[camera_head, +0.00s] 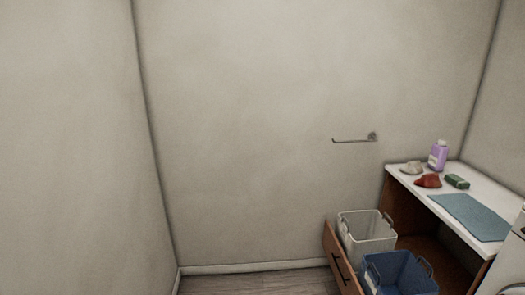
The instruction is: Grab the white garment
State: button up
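A small off-white, crumpled item (411,168), which looks like the white garment, lies at the left end of the white countertop (474,184) at the right of the head view. It is beside a red crumpled garment (428,181) and apart from it. It is small in the picture, so its folds are hard to make out. My gripper is not in view.
A purple bottle (438,156), a green item (457,182) and a blue mat (470,215) are on the counter. A white basket (366,232) and a blue basket (399,276) stand below, by a wooden drawer front (342,262). A towel bar (354,140) is on the wall. Bare floor (258,284) lies left.

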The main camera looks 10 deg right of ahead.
aim_at(413, 168)
jog(key=i+z, duration=0.1)
jog(key=i, duration=0.45)
jog(key=i+j, duration=0.15)
jog(key=i, duration=0.4)
jog(key=i+j+z, duration=0.15)
jog(key=i, duration=0.4)
jog(key=i+z, duration=0.2)
jog(key=z, duration=0.2)
jog(key=i+z, duration=0.2)
jog(key=z, duration=0.2)
jog(key=i+j+z, duration=0.15)
jog(key=z, duration=0.25)
jog(key=i+j+z, duration=0.2)
jog(key=z, duration=0.2)
jog(key=i+j+z, duration=0.15)
jog(key=z, duration=0.25)
jog(key=i+j+z, duration=0.25)
jog(key=z, duration=0.25)
jog(key=i+j+z, duration=0.2)
jog(key=z, duration=0.25)
jog(key=i+j+z, duration=0.1)
jog(key=j+z, duration=0.4)
